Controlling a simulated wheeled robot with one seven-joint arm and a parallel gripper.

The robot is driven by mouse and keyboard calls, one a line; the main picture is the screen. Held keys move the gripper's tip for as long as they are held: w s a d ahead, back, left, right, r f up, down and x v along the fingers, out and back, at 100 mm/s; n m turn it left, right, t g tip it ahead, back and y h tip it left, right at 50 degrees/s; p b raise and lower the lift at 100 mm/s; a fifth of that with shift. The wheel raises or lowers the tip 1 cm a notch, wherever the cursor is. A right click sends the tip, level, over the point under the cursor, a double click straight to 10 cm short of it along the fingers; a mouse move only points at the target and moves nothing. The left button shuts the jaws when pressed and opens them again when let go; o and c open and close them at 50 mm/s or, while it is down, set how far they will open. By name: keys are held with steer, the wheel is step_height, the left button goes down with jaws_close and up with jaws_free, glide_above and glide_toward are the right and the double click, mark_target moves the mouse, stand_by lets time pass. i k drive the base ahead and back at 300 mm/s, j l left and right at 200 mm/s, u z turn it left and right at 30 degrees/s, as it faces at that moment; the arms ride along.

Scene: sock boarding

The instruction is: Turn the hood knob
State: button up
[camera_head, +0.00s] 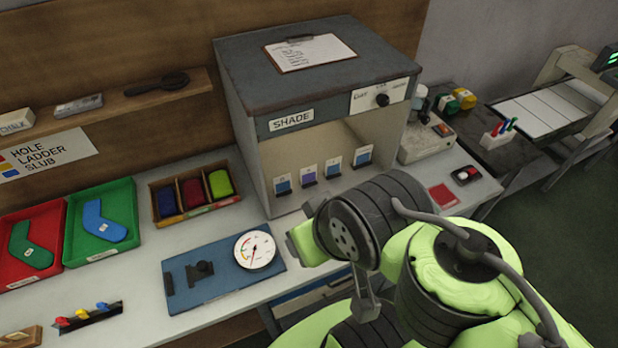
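The hood (240,80) is a large grey box marked SHADE, standing open at the front on the bench. Its black round knob (382,100) sits on a white labelled plate (362,101) at the upper right of the front face. The knob's pointer direction is too small to tell. My green and dark grey arm is folded in the lower right, in front of and below the hood, apart from the knob. I cannot make out my gripper's fingers; the arm links hide that end.
A clipboard (310,53) lies on the hood, and several blue-marked cards stand inside. A blue board with a dial gauge (256,249) lies before it. Left are a bin of coloured rolls (195,190) and red and green trays (102,222). A small grey device (427,141) stands right of the hood.

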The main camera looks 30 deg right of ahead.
mark_target(382, 99)
steer(key=z, duration=1.25)
steer(key=l+u, duration=0.15)
steer(key=u, duration=0.25)
steer(key=l+u, duration=0.15)
steer(key=u, duration=0.25)
steer(key=i+l+u, duration=0.1)
steer(key=u, duration=0.3)
steer(key=l+u, duration=0.2)
steer(key=u, duration=0.25)
